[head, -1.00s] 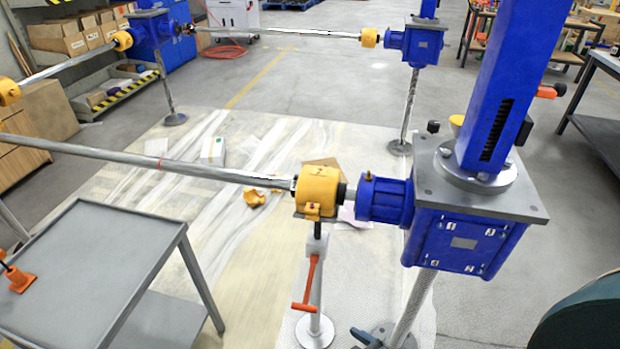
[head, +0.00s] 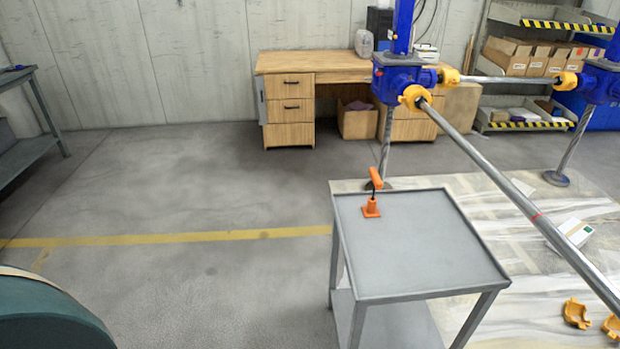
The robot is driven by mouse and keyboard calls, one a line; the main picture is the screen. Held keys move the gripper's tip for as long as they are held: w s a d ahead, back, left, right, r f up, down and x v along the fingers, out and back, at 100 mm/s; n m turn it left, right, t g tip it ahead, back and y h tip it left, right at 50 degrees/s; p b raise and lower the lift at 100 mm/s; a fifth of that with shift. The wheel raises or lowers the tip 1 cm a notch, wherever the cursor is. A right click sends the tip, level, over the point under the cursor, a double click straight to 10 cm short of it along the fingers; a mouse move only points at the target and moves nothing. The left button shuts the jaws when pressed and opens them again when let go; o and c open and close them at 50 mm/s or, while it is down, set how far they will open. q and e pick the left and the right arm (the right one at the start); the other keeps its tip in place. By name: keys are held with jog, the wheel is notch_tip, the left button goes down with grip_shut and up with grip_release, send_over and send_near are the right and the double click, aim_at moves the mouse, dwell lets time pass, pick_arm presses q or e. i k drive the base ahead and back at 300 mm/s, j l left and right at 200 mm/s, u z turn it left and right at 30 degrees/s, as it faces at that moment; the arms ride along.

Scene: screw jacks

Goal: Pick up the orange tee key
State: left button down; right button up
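An orange handle (head: 376,178) on a short black stem rises from an orange block-like base (head: 371,208) near the back left corner of the grey cart top (head: 420,255). The handle is tilted across the stem. It looks like the tee key standing in a holder, but I cannot tell for sure at this size. Nothing touches it. Neither of my grippers shows in the head view.
A long grey shaft (head: 500,180) runs right of the cart from a blue screw jack (head: 397,78). A wooden desk (head: 288,95) stands at the back wall. Yellow coupling halves (head: 576,313) lie on the floor sheet at right.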

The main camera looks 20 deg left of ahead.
aim_at(377, 181)
jog(key=u, duration=0.35)
jog(key=j+z, duration=0.1)
jog(key=z, duration=0.3)
jog(key=j+z, duration=0.15)
jog(key=z, duration=0.3)
jog(key=j+z, duration=0.1)
jog(key=z, duration=0.3)
jog(key=j+z, duration=0.35)
jog(key=j, duration=0.2)
jog(key=k+j+z, duration=0.2)
jog(key=j+z, duration=0.15)
jog(key=j, duration=0.15)
jog(key=k+j+z, duration=0.1)
jog(key=j, duration=0.25)
jog(key=k+j, duration=0.2)
jog(key=j, duration=0.15)
jog(key=k+j+z, duration=0.15)
jog(key=j, duration=0.15)
